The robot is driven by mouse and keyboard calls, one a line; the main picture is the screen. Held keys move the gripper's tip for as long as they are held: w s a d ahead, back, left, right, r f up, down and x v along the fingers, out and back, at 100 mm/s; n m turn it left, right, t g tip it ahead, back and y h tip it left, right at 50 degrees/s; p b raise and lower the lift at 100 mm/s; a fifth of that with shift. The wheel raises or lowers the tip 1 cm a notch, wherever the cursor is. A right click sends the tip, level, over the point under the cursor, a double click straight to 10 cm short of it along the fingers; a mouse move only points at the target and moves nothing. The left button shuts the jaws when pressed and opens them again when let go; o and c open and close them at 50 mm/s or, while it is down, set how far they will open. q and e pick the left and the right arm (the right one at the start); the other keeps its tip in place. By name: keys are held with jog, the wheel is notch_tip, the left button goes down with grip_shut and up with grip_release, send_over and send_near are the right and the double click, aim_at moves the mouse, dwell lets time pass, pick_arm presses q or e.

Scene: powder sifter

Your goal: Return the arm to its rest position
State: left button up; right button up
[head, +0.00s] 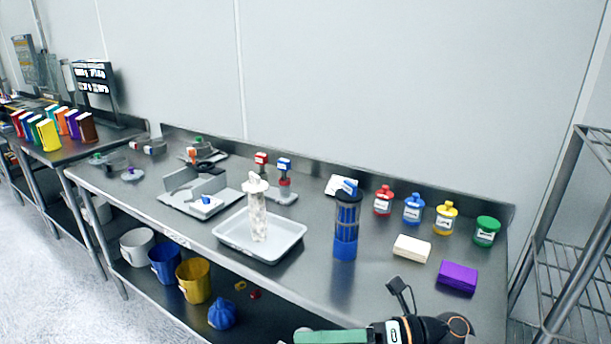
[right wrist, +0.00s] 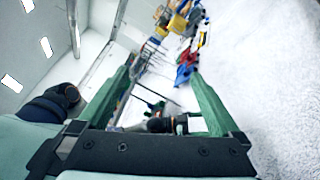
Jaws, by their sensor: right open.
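My right arm comes in at the bottom right of the head view, low in front of the table's front edge. A green part of it (head: 330,337) shows at the bottom edge. In the right wrist view my right gripper (right wrist: 160,75) has its two green fingers wide apart, with nothing held between them. That view is tilted, with pale floor on the right and wall and lights on the left. My left gripper is not in view.
The steel table (head: 330,285) holds a grey tray (head: 228,238) with a clear cylinder (head: 258,218), a blue sifter (head: 346,225), several lidded jars (head: 413,210), a white block (head: 412,249) and a purple block (head: 457,277). A wire rack (head: 575,255) stands at right.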

jog(key=w+d+f+m+t+h, duration=0.2)
jog(key=d+f+m+t+h, duration=0.2)
jog(key=m+t, duration=0.7)
jog(key=w+d+f+m+t+h, duration=0.1)
jog(key=d+f+m+t+h, duration=0.4)
jog(key=m, duration=1.1)
jog(key=s+d+f+m+g+h, duration=0.3)
jog(key=s+f+m, duration=0.3)
jog(key=f, duration=0.3)
jog(key=s+d+f+m+g+h+p, duration=0.1)
jog(key=s+d+f+m+g+h, duration=0.2)
jog(key=s+f+m, duration=0.3)
notch_tip(320, 180, down, 4)
jog(key=s, duration=0.2)
jog(key=shift+s+d+f, duration=0.15)
jog(key=shift+s, duration=0.2)
